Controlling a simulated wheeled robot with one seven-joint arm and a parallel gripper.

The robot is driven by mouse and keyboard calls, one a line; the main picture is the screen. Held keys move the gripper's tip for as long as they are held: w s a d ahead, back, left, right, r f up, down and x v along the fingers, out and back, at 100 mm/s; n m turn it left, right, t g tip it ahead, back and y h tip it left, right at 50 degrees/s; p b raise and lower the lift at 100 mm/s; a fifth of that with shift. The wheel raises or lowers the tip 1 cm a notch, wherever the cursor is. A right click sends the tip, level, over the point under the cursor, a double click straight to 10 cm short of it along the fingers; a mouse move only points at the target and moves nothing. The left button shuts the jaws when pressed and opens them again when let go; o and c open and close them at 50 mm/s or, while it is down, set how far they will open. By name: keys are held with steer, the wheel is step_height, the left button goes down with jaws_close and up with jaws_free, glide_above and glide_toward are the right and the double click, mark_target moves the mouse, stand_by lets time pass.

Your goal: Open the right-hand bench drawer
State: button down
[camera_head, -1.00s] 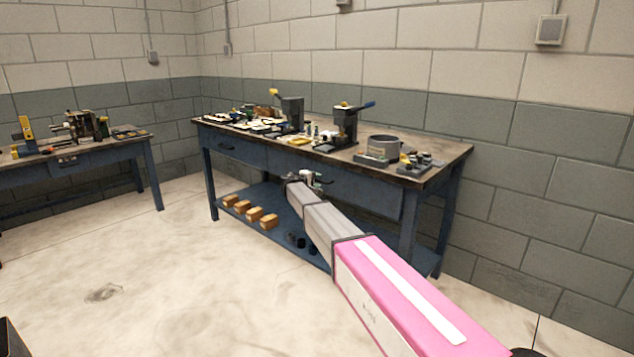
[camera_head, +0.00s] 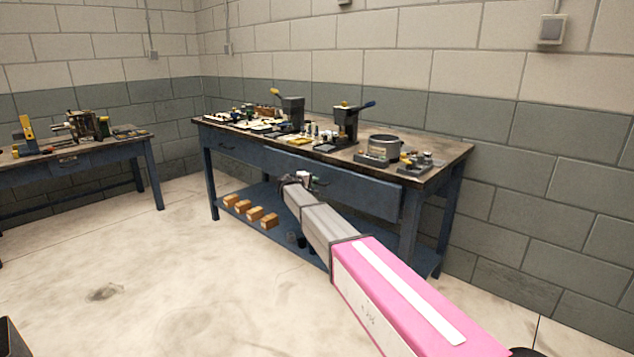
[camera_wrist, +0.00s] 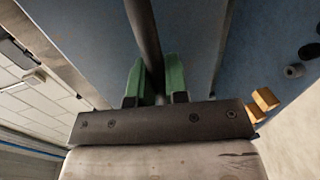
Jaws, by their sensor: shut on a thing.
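The blue workbench (camera_head: 450,160) stands against the back wall. Its right-hand drawer front (camera_head: 365,196) is blue and appears to stand slightly proud of the bench; how far is hard to tell. My gripper (camera_head: 298,178) is at this drawer, and my arm covers part of the front. In the wrist view, the green fingers of my gripper (camera_wrist: 158,64) are shut on the dark bar handle (camera_wrist: 143,28), one on each side, before the blue drawer front (camera_wrist: 192,40). The handle is hidden in the head view.
The left-hand drawer (camera_head: 236,149) looks shut. Presses, a grey round pot (camera_head: 384,146) and small parts crowd the benchtop. Several wooden blocks (camera_head: 254,213) lie on the lower shelf. Another bench (camera_head: 95,155) stands at left. The floor in front is clear.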

steer(key=f+v, duration=0.2)
steer(key=v, duration=1)
steer(key=s+f+v, duration=0.1)
steer(key=f+v, duration=0.2)
steer(key=v, duration=1)
steer(key=shift+a+f, duration=0.25)
steer(key=shift+a, duration=0.1)
steer(key=c, duration=1.1)
jaws_free()
steer(key=shift+c, duration=0.2)
steer(key=v, duration=1.1)
